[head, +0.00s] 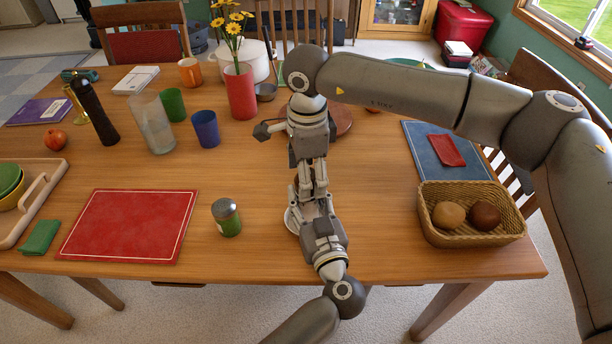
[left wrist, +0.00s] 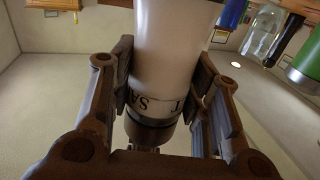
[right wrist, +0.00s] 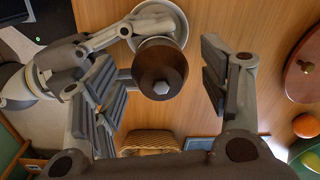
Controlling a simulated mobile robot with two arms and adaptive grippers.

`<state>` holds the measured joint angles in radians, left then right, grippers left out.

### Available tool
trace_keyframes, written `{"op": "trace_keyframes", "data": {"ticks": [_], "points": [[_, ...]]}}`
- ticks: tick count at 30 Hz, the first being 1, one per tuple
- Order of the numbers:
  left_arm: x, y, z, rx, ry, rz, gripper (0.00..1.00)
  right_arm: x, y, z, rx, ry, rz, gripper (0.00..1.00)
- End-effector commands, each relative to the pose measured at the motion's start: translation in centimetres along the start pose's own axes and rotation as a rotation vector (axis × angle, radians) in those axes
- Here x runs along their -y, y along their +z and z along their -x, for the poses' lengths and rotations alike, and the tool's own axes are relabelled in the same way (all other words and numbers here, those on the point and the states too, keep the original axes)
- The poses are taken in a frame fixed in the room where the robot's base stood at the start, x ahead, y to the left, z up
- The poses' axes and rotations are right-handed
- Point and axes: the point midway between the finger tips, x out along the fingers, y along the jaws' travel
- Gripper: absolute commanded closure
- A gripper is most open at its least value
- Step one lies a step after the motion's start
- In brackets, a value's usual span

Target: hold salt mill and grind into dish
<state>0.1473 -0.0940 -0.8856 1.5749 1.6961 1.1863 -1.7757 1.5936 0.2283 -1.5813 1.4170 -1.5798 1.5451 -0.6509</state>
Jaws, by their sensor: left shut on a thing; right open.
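The salt mill (left wrist: 165,60) has a white body with dark lettering and shows large in the left wrist view. My left gripper (head: 316,200) is shut around that body. In the right wrist view the mill's dark brown top (right wrist: 150,62) with a small hexagonal nut shows between the fingers of my right gripper (right wrist: 165,85). The right gripper is open, with a gap to the top on its right side. A white round dish (right wrist: 172,18) lies on the table behind the top. In the head view its rim (head: 291,221) shows beside my left gripper; the grippers hide most of the mill.
A wicker basket (head: 470,238) with two round items is to the right. Cups, a glass (head: 153,124) and a red flower vase (head: 240,92) stand behind. The front middle is mostly clear.

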Motion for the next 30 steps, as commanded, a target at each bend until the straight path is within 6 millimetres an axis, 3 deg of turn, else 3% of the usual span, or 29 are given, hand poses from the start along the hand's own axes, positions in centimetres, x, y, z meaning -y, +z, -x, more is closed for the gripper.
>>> {"op": "trace_keyframes", "data": {"ticks": [4, 13, 24, 30], "points": [[0.01, -0.01, -0.01, 0.000, 0.000, 0.000, 0.88, -0.01, 0.02, -1.03, 0.000, 0.000, 0.000, 0.31], [0.02, 0.00, -0.01, 0.000, -0.001, 0.000, 0.88, 0.00, 0.02, -1.21, 0.000, 0.000, 0.001, 0.31], [0.02, 0.00, -0.01, 0.000, -0.001, -0.001, 0.88, 0.01, 0.02, -1.18, 0.000, -0.001, 0.001, 0.78], [0.01, 0.00, 0.00, 0.000, 0.000, -0.001, 0.88, 0.04, 0.02, -1.17, 0.000, -0.001, -0.014, 0.78]]}}
